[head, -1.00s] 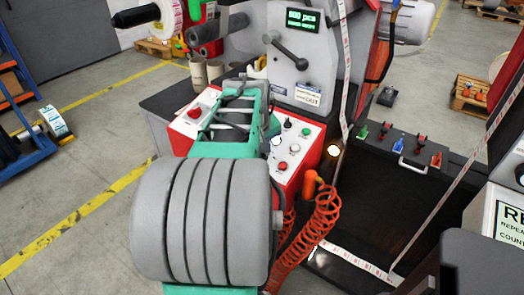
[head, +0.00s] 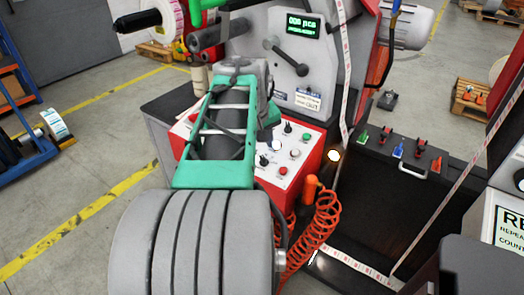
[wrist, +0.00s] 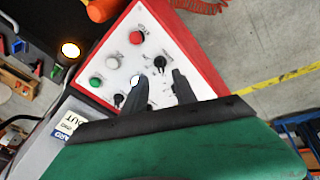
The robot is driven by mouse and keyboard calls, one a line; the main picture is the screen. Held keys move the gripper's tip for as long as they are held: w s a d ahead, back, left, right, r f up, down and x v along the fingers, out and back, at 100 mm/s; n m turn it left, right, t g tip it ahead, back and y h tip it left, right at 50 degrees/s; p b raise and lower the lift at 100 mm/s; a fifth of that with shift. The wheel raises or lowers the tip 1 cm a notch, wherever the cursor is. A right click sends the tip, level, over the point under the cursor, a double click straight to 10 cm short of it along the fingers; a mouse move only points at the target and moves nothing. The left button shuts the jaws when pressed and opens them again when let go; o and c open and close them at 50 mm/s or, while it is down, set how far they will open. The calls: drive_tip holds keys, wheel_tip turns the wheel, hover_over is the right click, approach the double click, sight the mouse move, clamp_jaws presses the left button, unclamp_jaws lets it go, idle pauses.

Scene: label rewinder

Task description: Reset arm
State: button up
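My gripper (wrist: 160,84) shows in the wrist view as two dark fingers with a gap between them, open and with nothing seen between them. The fingers appear over the white control panel (wrist: 128,58) of the red box; whether they touch it I cannot tell. A black knob (wrist: 160,63) shows just beyond the fingertips. In the head view my green and grey arm reaches over the left part of the panel (head: 288,172), and the fingers are hidden behind it.
The rewinder's grey face (head: 300,70) with a lever and green display (head: 300,27) stands behind the panel. An orange coiled hose (head: 322,225) hangs right of the panel. A label strip (head: 345,100) runs down the machine. A blue rack (head: 30,150) stands at left, with open floor between.

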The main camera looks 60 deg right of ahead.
drive_tip(key=shift+a+r, duration=0.15)
drive_tip(key=shift+r, duration=0.25)
drive_tip(key=w+a+r+n+t+y+p, duration=0.1)
drive_tip(key=w+a+n+p, duration=0.15)
drive_tip(key=w+a, duration=0.6)
drive_tip(key=w+a+r+n+t+y+p, duration=0.1)
drive_tip(key=w+a+p, duration=0.2)
drive_tip(key=w+a, duration=0.55)
drive_tip(key=s+a+f+n+y+p, duration=0.1)
drive_tip(key=s+a+n+p, duration=0.1)
drive_tip(key=a, duration=0.9)
drive_tip(key=s+a+f+n+y+p, duration=0.1)
drive_tip(key=a+n+p, duration=0.1)
drive_tip(key=a, duration=1)
drive_tip(key=shift+s+a+f, duration=0.15)
drive_tip(key=shift+s+f, duration=0.05)
drive_tip(key=shift+s, duration=0.2)
